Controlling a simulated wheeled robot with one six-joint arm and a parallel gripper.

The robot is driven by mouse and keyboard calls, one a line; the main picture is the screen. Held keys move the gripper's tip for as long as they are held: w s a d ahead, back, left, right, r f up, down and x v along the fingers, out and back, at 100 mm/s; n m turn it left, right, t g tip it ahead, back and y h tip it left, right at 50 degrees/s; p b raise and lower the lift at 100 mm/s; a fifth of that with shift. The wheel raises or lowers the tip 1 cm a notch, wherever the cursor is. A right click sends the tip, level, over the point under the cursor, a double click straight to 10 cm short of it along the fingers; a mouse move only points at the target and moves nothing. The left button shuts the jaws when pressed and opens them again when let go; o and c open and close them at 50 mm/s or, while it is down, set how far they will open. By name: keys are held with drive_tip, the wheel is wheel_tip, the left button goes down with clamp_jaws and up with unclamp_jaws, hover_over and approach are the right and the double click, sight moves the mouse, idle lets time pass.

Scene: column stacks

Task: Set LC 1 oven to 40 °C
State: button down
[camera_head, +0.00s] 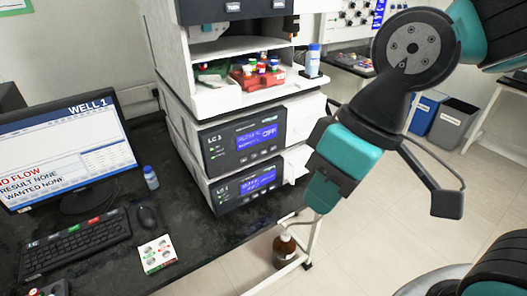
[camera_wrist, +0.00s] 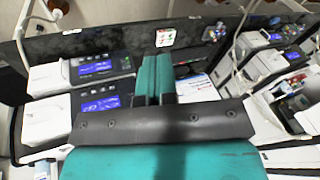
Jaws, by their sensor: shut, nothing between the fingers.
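The LC 1 oven (camera_head: 245,185) is the bottom module of the stack in the head view, just above the dark bench. Its black front has a lit blue display (camera_head: 258,181), too small to read surely, and small buttons below it. A similar module above it (camera_head: 245,140) shows a blue display with OFF. In the wrist view two blue displays show left of the fingers; the one nearer the bench (camera_wrist: 97,68) appears to be LC 1's. My gripper (camera_head: 320,195) is to the right of the panels, apart from them, fingers shut and empty; its teal fingers also show in the wrist view (camera_wrist: 155,80).
A monitor (camera_head: 70,150), keyboard (camera_head: 75,245), mouse (camera_head: 147,217) and card with coloured dots (camera_head: 157,254) are on the bench at left. A capped vial (camera_head: 151,178) stands by the monitor. A brown bottle (camera_head: 284,249) stands low beneath my gripper.

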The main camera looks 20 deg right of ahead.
sight(264, 152)
drive_tip(key=w+a+f+m+t+y, duration=0.1)
drive_tip(key=w+f+m, duration=0.25)
drive_tip(key=w, duration=0.35)
drive_tip(key=w+f+m+t+y, duration=0.1)
drive_tip(key=w+f+m+y, duration=0.1)
drive_tip(key=w+f, duration=0.35)
drive_tip(key=w+d+f+m+t, duration=0.2)
drive_tip(key=w+d+f+m, duration=0.1)
drive_tip(key=w+f, duration=0.3)
drive_tip(key=w+d+f+m+t+h, duration=0.1)
drive_tip(key=w+d+f+m+t, duration=0.2)
drive_tip(key=w+d+f+m, duration=0.1)
wheel_tip(264, 152, down, 3)
drive_tip(key=shift+w+d+r+m+p, duration=0.2)
drive_tip(key=shift+w+m+p, duration=0.2)
drive_tip(key=shift+w+m, duration=0.5)
drive_tip(key=w+a+p, duration=0.1)
drive_tip(key=w+a, duration=0.1)
drive_tip(key=w, duration=0.6)
drive_tip(key=shift+w+a+p, duration=0.2)
drive_tip(key=shift+a+p, duration=0.15)
drive_tip(key=shift+p, duration=0.05)
drive_tip(key=shift+w, duration=0.15)
drive_tip(key=shift+w+a, duration=0.15)
drive_tip(key=shift+w, duration=0.1)
